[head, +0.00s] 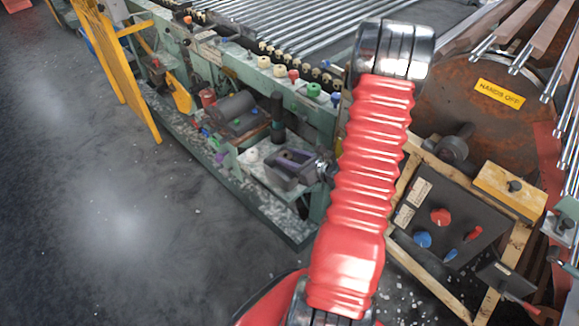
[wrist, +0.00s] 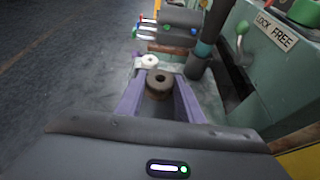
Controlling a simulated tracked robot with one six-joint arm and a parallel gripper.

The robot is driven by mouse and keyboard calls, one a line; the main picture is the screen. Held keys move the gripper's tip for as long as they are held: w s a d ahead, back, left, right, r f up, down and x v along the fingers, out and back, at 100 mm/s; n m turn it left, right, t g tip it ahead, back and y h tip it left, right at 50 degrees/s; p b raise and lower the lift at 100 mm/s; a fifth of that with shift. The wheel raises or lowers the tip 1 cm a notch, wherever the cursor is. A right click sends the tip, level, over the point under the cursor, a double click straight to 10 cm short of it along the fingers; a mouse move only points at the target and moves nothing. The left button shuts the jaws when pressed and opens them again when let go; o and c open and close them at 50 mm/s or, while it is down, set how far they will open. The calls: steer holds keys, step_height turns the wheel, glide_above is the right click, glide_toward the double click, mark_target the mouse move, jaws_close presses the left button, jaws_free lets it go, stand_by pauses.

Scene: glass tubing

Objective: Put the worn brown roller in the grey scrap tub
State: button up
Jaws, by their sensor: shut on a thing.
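The worn brown roller (wrist: 158,84), a short dull cylinder with a dark centre hole, sits between the two purple fingers of my gripper (wrist: 160,78) in the wrist view. The fingers are shut on it. In the head view my gripper (head: 283,163) is a dark grey body with purple fingers, low over the narrow ledge beside the green machine; I cannot make out the roller there. A small white roller (wrist: 150,60) lies just beyond the brown one in the wrist view. I cannot clearly pick out the grey scrap tub in either view.
A dark upright post (head: 278,118) stands close behind my gripper. The green machine (wrist: 262,75) bounds the right side in the wrist view. Open floor (head: 110,220) is on the left.

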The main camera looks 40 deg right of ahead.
steer(key=shift+f, duration=0.1)
steer(key=shift+f, duration=1.95)
steer(key=shift+f, duration=0.2)
steer(key=shift+f, duration=0.25)
